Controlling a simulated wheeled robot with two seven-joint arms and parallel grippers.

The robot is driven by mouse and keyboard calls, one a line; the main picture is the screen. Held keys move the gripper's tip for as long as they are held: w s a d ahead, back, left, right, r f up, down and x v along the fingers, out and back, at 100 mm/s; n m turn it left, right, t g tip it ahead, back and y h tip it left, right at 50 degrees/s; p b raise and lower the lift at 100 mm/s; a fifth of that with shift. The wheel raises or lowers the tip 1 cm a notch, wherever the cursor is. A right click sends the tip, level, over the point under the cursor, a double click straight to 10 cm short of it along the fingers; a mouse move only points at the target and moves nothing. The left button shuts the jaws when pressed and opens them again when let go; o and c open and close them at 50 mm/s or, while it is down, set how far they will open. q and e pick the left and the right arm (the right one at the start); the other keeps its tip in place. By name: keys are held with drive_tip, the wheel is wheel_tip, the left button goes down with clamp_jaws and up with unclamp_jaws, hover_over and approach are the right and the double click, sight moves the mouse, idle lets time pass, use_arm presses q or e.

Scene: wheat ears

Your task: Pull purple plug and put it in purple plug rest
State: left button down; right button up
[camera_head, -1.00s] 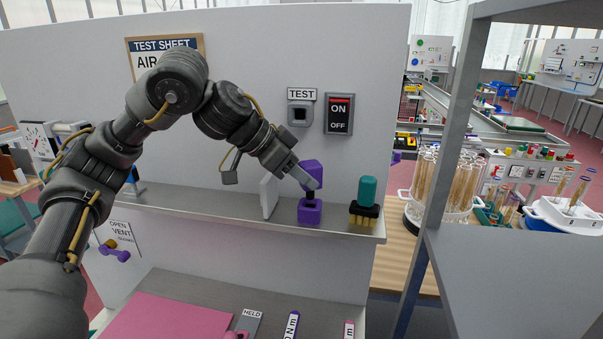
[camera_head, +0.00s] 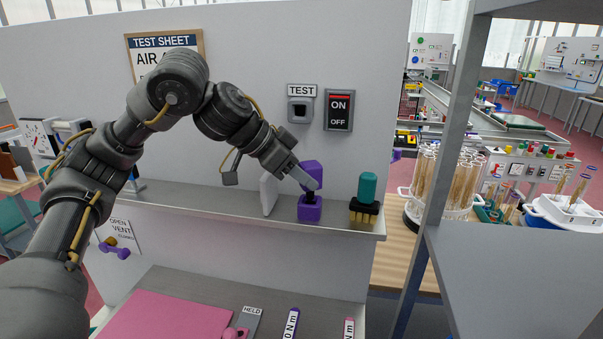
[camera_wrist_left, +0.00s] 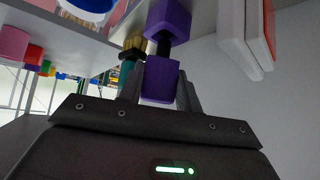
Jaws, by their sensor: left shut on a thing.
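My left gripper (camera_head: 308,180) is shut on the purple plug (camera_head: 312,170), just above the wall shelf. The purple plug rest (camera_head: 309,209) is a small purple block on the shelf directly below the plug. A short dark stem shows between plug and rest; I cannot tell how deep it sits in the rest. In the left wrist view the purple plug (camera_wrist_left: 160,82) is between my fingers, with the dark stem and the purple rest (camera_wrist_left: 168,18) beyond it. My right gripper is not in view.
A white upright panel (camera_head: 268,195) stands close on the left. A TEST socket (camera_head: 300,113) and an ON/OFF switch (camera_head: 338,111) are on the wall above.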

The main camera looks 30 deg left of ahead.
sight(301, 202)
use_arm(q)
drive_tip(key=shift+f+b, duration=1.1)
drive_tip(key=shift+f, duration=0.6)
drive_tip(key=c, duration=0.9)
unclamp_jaws()
drive_tip(key=shift+r, duration=0.1)
drive_tip(key=v, duration=1)
drive_tip(key=shift+s+a+r+b, duration=0.2)
drive_tip(key=shift+s+r+b, duration=0.05)
drive_tip(key=shift+r+b, duration=0.1)
